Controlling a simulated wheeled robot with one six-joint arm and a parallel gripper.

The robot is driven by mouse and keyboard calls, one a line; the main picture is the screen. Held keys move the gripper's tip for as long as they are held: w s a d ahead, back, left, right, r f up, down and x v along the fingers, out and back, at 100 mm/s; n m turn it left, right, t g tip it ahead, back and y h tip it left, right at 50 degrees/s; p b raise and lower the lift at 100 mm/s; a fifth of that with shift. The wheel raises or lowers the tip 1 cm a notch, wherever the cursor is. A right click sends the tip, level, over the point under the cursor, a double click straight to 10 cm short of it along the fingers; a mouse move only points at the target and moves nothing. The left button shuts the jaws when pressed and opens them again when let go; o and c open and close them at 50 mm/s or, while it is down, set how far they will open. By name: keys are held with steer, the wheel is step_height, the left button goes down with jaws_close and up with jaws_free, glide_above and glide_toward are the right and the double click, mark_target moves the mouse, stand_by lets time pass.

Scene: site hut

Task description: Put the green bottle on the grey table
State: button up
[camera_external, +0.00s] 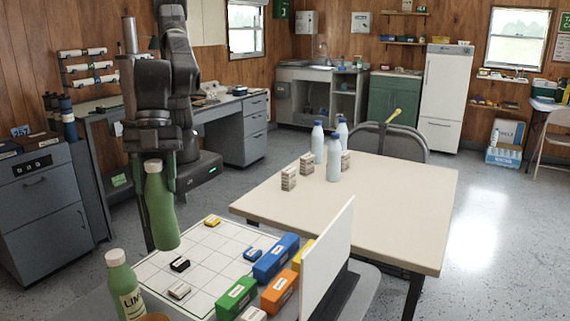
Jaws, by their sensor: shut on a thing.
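My gripper (153,157) is shut on the neck of a green bottle (160,208) with a pale cap. The bottle hangs slightly tilted over the back left edge of a white gridded board; I cannot tell whether its base touches anything. A second green bottle (124,285), with a pale cap and a partly visible label, stands at the front left. The grey table (366,291) in the foreground carries the board and is partly cut off by the frame.
The gridded board (208,255) holds small blocks. Green, blue and orange boxes (276,257) and an upright white panel (327,262) stand to its right. A cream table (400,200) behind holds white-blue bottles (334,158) and small stacks. A brown round thing is cut off at the bottom.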

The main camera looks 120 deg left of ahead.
steer(key=s+d+f+m+g, duration=0.1)
steer(key=s+d+f+m, duration=0.3)
steer(key=s+d, duration=0.9)
steer(key=a+p+x, duration=0.1)
steer(key=p+x, duration=0.1)
steer(key=x, duration=0.8)
steer(key=shift+w+f+h, duration=0.3)
steer(key=shift+f, duration=0.2)
steer(key=o, duration=1.2)
steer(key=shift+a, duration=0.15)
steer(key=shift+r, duration=0.1)
steer(key=b+v, duration=0.1)
steer(key=v, duration=1.1)
steer(key=shift+w+b, duration=0.2)
steer(key=shift+b, duration=0.1)
